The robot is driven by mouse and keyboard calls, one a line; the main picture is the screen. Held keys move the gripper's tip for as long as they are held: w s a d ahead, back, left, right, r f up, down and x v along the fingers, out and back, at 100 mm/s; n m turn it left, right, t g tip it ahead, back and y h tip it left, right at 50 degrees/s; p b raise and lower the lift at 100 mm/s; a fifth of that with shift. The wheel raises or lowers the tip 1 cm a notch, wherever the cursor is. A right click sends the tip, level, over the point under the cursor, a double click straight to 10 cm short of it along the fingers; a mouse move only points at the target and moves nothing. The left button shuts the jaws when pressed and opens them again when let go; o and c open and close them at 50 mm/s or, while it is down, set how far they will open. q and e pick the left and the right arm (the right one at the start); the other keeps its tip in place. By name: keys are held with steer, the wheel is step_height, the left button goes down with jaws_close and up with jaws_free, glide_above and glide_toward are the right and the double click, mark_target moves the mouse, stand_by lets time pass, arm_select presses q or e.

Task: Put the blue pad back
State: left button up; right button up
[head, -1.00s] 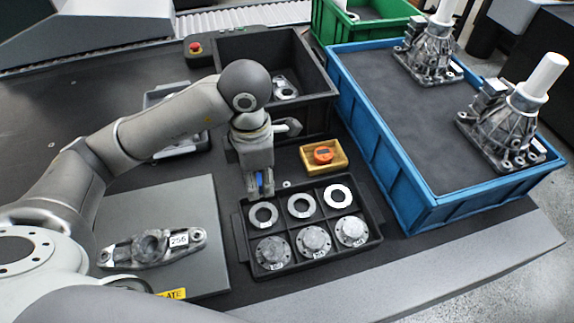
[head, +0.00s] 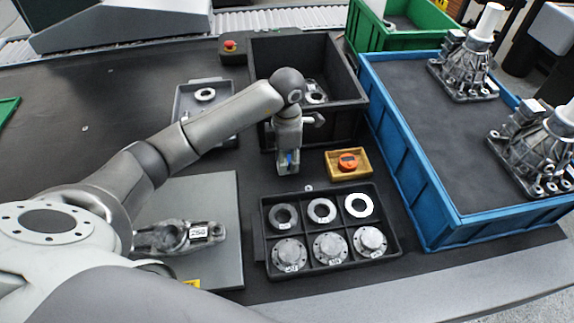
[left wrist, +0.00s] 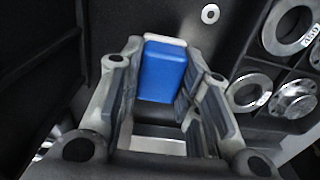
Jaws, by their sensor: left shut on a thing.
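The blue pad (left wrist: 163,72) is a small blue block with a pale layer along its far edge. It sits between the fingers of my left gripper (left wrist: 158,105) in the left wrist view. In the head view my left gripper (head: 287,170) points down, shut on the pad, and only a sliver of blue (head: 289,158) shows. The gripper is above the dark table, just behind the black compartment tray (head: 262,222) and left of the small yellow tray (head: 335,172). My right gripper is not in view.
The black tray holds metal rings (head: 321,210) and flanged hubs (head: 330,246). A black bin (head: 262,75) stands behind the gripper. A blue crate (head: 440,220) with castings is at right. A grey plate (head: 225,265) with a labelled metal part is at left. A small washer (head: 309,188) lies nearby.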

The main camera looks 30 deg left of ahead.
arm_select(q)
steer(key=shift+w+a+f, duration=0.1)
steer(key=shift+f, duration=1.65)
steer(key=shift+f, duration=0.1)
steer(key=o, duration=0.9)
step_height(320, 180, up, 12)
steer(key=shift+r, duration=0.15)
